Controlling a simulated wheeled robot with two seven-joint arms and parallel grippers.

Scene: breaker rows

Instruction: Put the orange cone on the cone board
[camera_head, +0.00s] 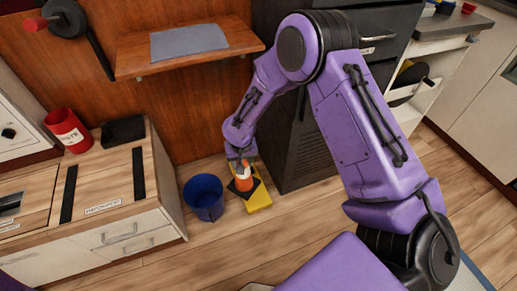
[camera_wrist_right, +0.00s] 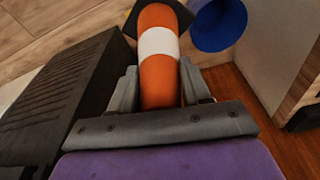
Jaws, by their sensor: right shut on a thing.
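The orange cone (camera_head: 243,184), with a white band and a dark square base, is by the floor next to the dark cabinet. My right gripper (camera_head: 241,161) is shut on its upper part. In the right wrist view the cone (camera_wrist_right: 158,42) lies between the two fingers of my right gripper (camera_wrist_right: 159,88). The yellow cone board (camera_head: 259,203) lies on the floor, and the cone's base overlaps its left part in the head view. I cannot tell whether the base touches it. My left gripper is not in view.
A blue bucket (camera_head: 204,197) stands just left of the cone; it also shows in the wrist view (camera_wrist_right: 218,27). A dark cabinet (camera_head: 300,135) stands close on the right. Front floor is clear.

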